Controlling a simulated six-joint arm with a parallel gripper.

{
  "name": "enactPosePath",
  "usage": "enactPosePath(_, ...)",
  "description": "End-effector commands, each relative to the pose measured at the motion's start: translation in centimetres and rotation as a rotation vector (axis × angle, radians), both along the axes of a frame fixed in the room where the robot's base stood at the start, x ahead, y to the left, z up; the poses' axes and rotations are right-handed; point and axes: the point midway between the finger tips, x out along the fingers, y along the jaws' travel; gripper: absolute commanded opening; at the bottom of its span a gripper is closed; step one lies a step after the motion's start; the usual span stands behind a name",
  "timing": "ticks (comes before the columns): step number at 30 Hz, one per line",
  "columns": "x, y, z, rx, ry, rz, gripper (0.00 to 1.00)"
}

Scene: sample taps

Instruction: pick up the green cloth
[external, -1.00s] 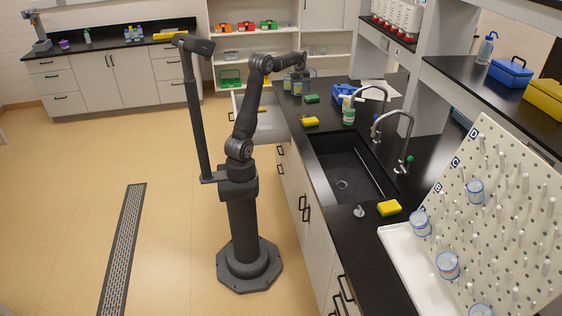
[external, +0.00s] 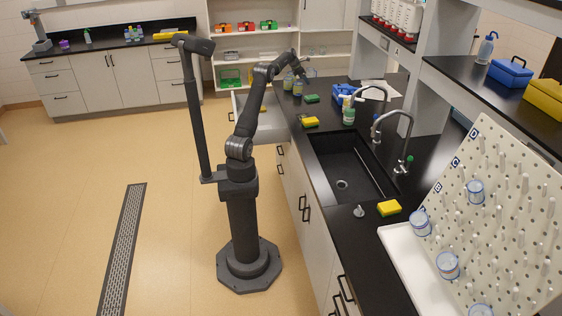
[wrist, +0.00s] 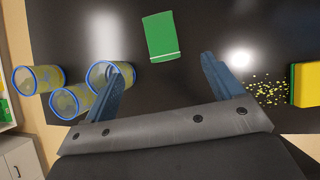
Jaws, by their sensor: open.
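The green cloth (wrist: 163,36) lies flat on the black counter in the wrist view, ahead of my fingertips and roughly centred between them. It also shows in the external view (external: 312,98) as a small green patch at the counter's far end. My gripper (wrist: 165,66) is open and empty, its two blue fingers spread wide. In the external view my gripper (external: 304,68) is above the far end of the counter, clear of the cloth.
Several jars with blue rims (wrist: 63,80) stand left of the cloth, one beside my left finger. A yellow sponge with a green side (wrist: 308,85) and scattered yellow crumbs (wrist: 266,90) lie to the right. The sink (external: 345,165) and tall taps (external: 408,140) are nearer the camera.

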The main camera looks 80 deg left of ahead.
Motion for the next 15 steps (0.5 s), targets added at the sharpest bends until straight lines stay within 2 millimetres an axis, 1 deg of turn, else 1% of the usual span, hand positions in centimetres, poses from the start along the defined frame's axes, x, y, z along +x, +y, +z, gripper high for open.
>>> enactPosePath(1,0.6,0.0,-1.1,-0.004,0.002,-0.003,0.85)
enactPosePath(9,3.4,0.6,-6.3,-0.002,0.003,-0.004,0.85)
enactPosePath(12,4.2,0.7,-7.7,0.000,0.002,-0.004,0.85)
enactPosePath(15,4.7,0.9,-8.6,0.000,0.002,-0.003,0.85)
